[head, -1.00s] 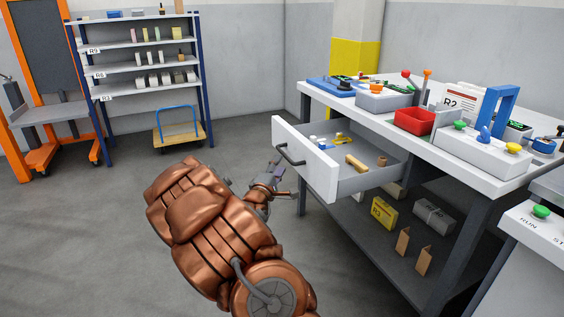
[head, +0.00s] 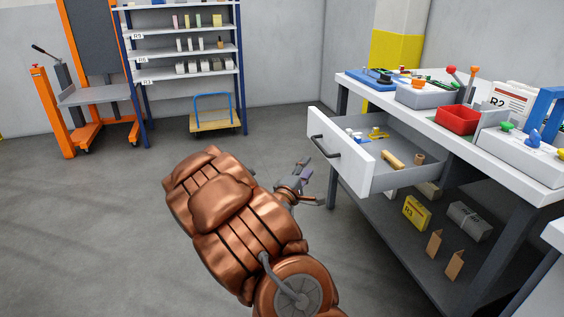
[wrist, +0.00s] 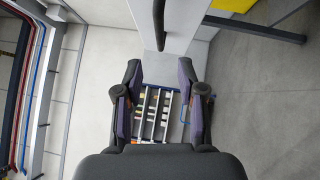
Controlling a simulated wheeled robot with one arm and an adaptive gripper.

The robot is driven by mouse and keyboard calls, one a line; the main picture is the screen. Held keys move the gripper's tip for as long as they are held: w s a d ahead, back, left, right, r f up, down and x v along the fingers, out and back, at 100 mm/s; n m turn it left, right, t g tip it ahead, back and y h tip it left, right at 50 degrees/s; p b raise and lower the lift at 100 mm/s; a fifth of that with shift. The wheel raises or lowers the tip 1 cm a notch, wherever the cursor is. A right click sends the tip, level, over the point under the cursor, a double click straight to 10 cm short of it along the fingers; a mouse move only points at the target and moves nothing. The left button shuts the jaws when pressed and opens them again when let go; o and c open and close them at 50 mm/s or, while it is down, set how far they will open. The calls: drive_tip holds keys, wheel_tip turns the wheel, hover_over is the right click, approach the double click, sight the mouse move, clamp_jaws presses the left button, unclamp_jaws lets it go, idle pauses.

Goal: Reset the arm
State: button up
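My copper-coloured arm reaches up from the bottom middle of the head view. My gripper (head: 314,186) is at its end, to the left of the open drawer (head: 341,160) and apart from its front. In the wrist view my gripper (wrist: 161,95) shows two dark fingers with purple pads, spread apart. Nothing is between them but the distant background. The drawer's dark handle (wrist: 160,24) shows at the top of the wrist view, beyond the fingertips.
The workbench (head: 497,166) on the right carries a red bin (head: 458,120) and several other items. Its drawer sticks out with small parts inside. A shelf rack (head: 190,77), blue-handled cart (head: 215,122) and orange lift (head: 52,112) stand behind. Floor on the left is clear.

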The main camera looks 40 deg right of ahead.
drive_tip(key=w+a+r+m+t+y+p, duration=0.1)
drive_tip(key=w+a+r+m+y+p, duration=0.1)
drive_tip(key=w+a+y+p, duration=0.25)
drive_tip(key=w+a+r+m+t+y+p, duration=0.1)
drive_tip(key=w+a+y+p, duration=0.1)
drive_tip(key=a+y+p, duration=0.45)
drive_tip(key=s+a+r+g+y+p, duration=0.1)
drive_tip(key=a+r+y+p, duration=0.15)
drive_tip(key=a, duration=0.65)
drive_tip(key=s+a+r+y+p, duration=0.2)
drive_tip(key=a+r+p, duration=0.15)
drive_tip(key=a, duration=0.65)
drive_tip(key=s+a+r+m+g+y+p, duration=0.1)
drive_tip(key=s+a+r+g+y+p, duration=0.3)
drive_tip(key=s+a+r+p, duration=0.65)
drive_tip(key=s+a+r+g+p, duration=0.1)
drive_tip(key=s+r+g, duration=0.1)
drive_tip(key=s, duration=0.7)
drive_tip(key=s+a+r+m+g, duration=0.1)
drive_tip(key=s+r, duration=0.4)
drive_tip(key=s, duration=0.5)
drive_tip(key=shift+s+a+g+h+p, duration=0.3)
drive_tip(key=shift+a+g+h+p, duration=0.05)
drive_tip(key=shift+g, duration=0.45)
